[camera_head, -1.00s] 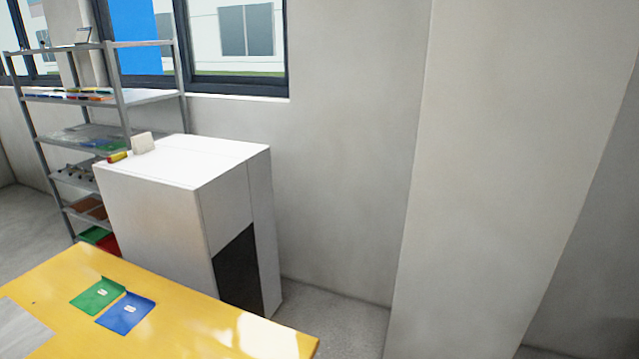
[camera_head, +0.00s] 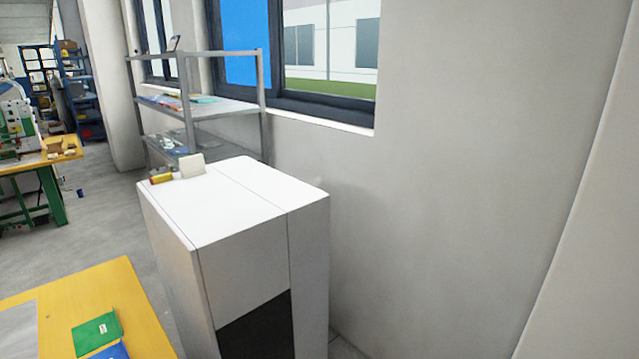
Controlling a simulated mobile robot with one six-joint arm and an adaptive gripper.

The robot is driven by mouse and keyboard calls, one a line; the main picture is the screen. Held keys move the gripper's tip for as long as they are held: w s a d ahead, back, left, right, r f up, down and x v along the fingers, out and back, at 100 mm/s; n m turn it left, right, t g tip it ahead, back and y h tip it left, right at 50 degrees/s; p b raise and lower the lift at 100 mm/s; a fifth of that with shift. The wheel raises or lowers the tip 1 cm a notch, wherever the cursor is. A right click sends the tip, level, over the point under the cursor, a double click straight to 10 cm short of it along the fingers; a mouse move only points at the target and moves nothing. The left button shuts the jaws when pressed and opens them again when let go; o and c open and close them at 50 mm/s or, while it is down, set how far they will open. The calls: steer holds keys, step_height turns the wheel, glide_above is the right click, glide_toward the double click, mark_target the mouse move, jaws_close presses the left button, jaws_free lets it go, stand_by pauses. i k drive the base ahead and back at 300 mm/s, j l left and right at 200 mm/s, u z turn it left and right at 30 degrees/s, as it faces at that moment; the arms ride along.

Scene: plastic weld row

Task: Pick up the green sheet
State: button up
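A green sheet (camera_head: 97,333) lies on the yellow table (camera_head: 128,290) at the lower left, with a small pale mark on it. A blue sheet (camera_head: 112,352) lies right beside it on the near side, partly cut off by the bottom edge of the picture. My gripper is not in view.
Open floor (camera_head: 110,205) lies to the left. A wall closes the right side.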

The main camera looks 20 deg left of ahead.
mark_target(89, 337)
steer(key=i+j+u, duration=0.45)
steer(key=i+u, duration=0.85)
steer(key=i+l+u, duration=0.1)
steer(key=i+u, duration=0.3)
steer(key=i+z, duration=0.15)
steer(key=z, duration=0.3)
steer(key=i+j+z, duration=0.1)
steer(key=z, duration=0.3)
steer(key=i+j+z, duration=0.15)
steer(key=z, duration=0.3)
steer(key=i+j+z, duration=0.15)
steer(key=z, duration=9.5)
